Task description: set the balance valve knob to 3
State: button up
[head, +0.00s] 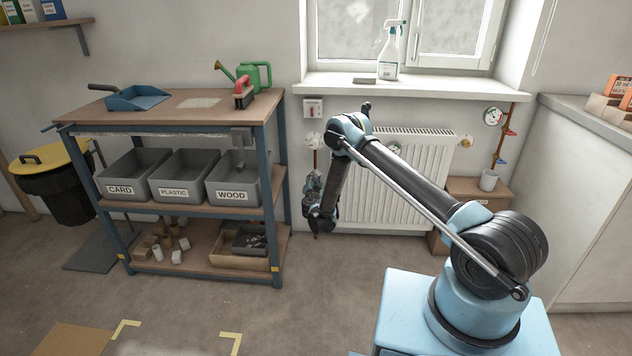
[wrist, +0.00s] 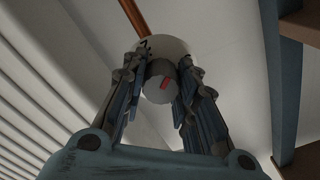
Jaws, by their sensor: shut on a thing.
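The balance valve knob (wrist: 156,94) is a grey cylinder with a short red mark on its face, seen in the wrist view. Behind it is a pale round dial (wrist: 168,48) with small dark marks, too small and partly hidden to read. I cannot tell which number the red mark points to. My gripper (wrist: 161,90) has a finger on each side of the knob and is shut on it.
The white radiator (head: 410,190) stands right of my gripper; its fins (wrist: 35,100) fill the wrist view's left. A blue shelf post (wrist: 282,85) is close on the right. A copper pipe (wrist: 132,18) runs from the dial. Open floor (head: 310,290) lies in front.

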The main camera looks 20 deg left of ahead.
jog(key=m, duration=0.3)
jog(key=shift+w+d+f+m, duration=0.15)
jog(key=shift+d+m, duration=0.1)
jog(key=shift+m, duration=1.95)
jog(key=shift+d, duration=0.1)
jog(key=o, duration=1.1)
jog(key=shift+a, duration=0.2)
